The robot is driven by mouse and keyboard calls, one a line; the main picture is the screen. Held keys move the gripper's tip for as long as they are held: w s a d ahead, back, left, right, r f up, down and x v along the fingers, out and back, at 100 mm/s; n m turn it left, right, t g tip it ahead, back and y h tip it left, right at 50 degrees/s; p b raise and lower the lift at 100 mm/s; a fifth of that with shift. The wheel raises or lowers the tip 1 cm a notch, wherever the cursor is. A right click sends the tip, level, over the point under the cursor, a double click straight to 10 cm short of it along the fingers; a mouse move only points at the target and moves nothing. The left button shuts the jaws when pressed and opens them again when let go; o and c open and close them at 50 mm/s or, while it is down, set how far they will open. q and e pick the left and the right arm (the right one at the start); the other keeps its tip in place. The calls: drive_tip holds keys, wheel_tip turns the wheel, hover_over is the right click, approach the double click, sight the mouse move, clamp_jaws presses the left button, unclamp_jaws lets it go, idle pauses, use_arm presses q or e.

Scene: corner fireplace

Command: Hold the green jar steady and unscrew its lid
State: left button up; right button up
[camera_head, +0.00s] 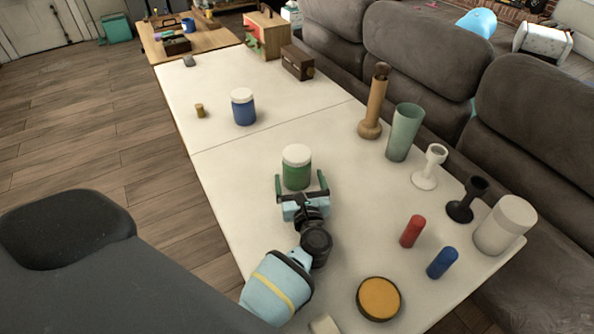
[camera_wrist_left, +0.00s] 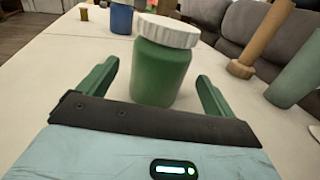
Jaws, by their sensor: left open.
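The green jar (camera_head: 297,175) with a white ridged lid (camera_head: 296,154) stands upright on the white table (camera_head: 236,196). In the left wrist view the green jar (camera_wrist_left: 160,72) stands ahead, its white lid (camera_wrist_left: 166,30) seated on top. My left gripper (camera_head: 302,183) is open, with its two green fingers (camera_wrist_left: 157,85) at either side of the jar's near side. In the left wrist view gaps show between the fingers and the jar, and the left finger looks farther out. My right gripper is not in view.
A blue jar (camera_head: 244,110) with a white lid stands farther back. To the right are a wooden grinder (camera_head: 375,102), a green cup (camera_head: 404,132), candle holders (camera_head: 429,167), a white canister (camera_head: 505,226), red (camera_head: 412,231) and blue (camera_head: 442,263) cylinders. A round orange-topped item (camera_head: 379,298) lies near the front.

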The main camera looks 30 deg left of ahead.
sight(297, 153)
use_arm(q)
drive_tip(key=x, duration=0.5)
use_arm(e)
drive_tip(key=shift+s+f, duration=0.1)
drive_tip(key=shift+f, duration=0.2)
use_arm(q)
drive_tip(key=shift+r, duration=0.1)
drive_tip(key=c, duration=1.2)
drive_tip(key=shift+d+r, duration=0.1)
wheel_tip(297, 153, up, 9)
drive_tip(key=shift+r+p, duration=0.1)
drive_tip(key=shift+p, duration=0.65)
drive_tip(key=shift+r, duration=0.3)
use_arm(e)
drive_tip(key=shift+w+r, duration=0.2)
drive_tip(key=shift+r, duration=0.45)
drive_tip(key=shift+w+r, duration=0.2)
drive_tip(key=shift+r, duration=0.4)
